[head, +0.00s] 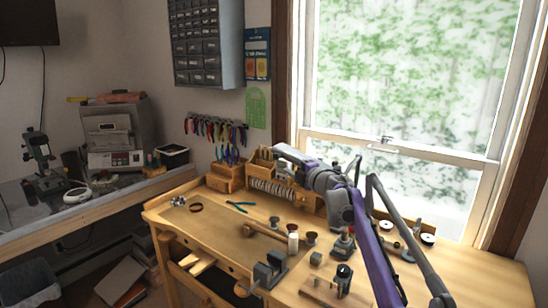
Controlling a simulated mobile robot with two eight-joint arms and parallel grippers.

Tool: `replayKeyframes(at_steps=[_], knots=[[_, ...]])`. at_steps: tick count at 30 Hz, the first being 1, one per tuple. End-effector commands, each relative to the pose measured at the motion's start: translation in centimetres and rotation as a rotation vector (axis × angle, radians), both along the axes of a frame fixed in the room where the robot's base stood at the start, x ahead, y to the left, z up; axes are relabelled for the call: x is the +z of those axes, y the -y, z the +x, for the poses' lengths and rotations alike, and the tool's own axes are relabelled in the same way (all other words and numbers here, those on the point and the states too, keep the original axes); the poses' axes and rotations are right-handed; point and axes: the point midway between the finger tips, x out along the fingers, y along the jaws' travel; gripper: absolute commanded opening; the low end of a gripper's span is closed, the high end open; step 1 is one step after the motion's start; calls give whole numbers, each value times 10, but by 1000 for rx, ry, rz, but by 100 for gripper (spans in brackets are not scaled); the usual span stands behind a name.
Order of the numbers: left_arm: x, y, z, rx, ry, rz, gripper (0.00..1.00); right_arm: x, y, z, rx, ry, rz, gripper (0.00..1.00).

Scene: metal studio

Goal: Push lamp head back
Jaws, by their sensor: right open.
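My right arm comes in from the lower right and reaches up over the workbench. My right gripper (287,152) is at its far end, open, above the back of the bench in front of the window. The lamp's thin grey jointed arm (407,235) rises from the lower right, just right of my arm, and bends near its top. The lamp head is not clearly visible; my arm covers part of that area, and I cannot tell whether my gripper touches it. My left gripper is not in view.
The window (410,80) is behind. A second bench with machines is at left.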

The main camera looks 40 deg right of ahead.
Motion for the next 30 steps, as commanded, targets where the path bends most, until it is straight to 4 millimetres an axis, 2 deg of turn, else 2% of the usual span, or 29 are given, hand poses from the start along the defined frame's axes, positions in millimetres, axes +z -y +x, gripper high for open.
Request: replayKeyframes(at_steps=[6,12,18,27,30], knots=[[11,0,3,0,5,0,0,2,4,42,1,2,2,59],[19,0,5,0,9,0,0,3,7,68,0,2,2,59],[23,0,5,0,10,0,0,2,8,79,-1,2,2,59],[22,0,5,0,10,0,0,1,8,81,-1,1,2,59],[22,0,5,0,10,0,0,1,8,81,-1,1,2,43]])
